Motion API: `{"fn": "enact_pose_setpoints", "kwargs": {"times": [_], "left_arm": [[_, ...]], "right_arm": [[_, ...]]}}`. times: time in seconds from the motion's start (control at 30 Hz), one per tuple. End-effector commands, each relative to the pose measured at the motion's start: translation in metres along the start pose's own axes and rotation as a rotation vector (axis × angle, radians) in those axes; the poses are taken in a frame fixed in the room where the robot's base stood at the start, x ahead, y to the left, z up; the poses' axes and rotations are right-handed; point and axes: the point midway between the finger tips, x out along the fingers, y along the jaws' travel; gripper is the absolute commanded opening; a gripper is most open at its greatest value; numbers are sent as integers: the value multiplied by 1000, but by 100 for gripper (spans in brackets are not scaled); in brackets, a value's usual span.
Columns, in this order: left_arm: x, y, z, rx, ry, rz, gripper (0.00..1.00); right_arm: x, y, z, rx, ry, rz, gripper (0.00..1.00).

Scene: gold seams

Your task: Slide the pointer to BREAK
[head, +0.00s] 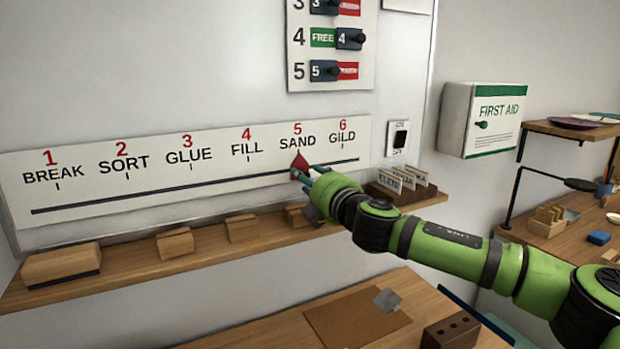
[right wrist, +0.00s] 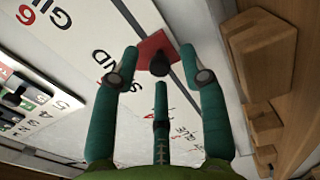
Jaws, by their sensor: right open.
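The red pointer (head: 300,161) stands at SAND, number 5, on the white board's (head: 95,150) dark slot. The BREAK label (head: 53,175) is at the board's far left, under number 1. My right gripper (head: 306,177) reaches in from the right, with its fingertips at the pointer. In the right wrist view, the red pointer (right wrist: 152,43) and its dark knob (right wrist: 160,64) show between the spread teal fingers of the open gripper (right wrist: 160,72). I cannot tell whether any finger touches the knob. My left gripper is not in view.
A wooden ledge (head: 120,263) runs below the board, with a wooden eraser-like block (head: 62,265) and smaller blocks (head: 175,243). A card holder (head: 405,188) stands at its right end. The wall in front of the board's left part is clear.

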Motion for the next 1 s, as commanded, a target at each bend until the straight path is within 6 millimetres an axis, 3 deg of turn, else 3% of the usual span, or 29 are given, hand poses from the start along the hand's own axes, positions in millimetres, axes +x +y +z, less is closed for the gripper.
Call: {"fn": "enact_pose_setpoints", "kwargs": {"times": [0.13, 0.23, 0.47, 0.67, 0.87, 1.0], "left_arm": [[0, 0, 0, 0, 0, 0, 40], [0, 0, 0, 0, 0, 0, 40], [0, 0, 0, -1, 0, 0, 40], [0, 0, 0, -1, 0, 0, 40], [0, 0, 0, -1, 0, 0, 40], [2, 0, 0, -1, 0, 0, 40]], "right_arm": [[0, 0, 0, 0, 1, 0, 40], [0, 0, 0, 0, 1, 0, 0], [0, 0, -1, 0, 1, 0, 0], [0, 0, -18, 1, 6, 0, 0], [0, -1, -65, 5, 11, -1, 0], [-1, -2, -113, 5, 13, -1, 0]]}}
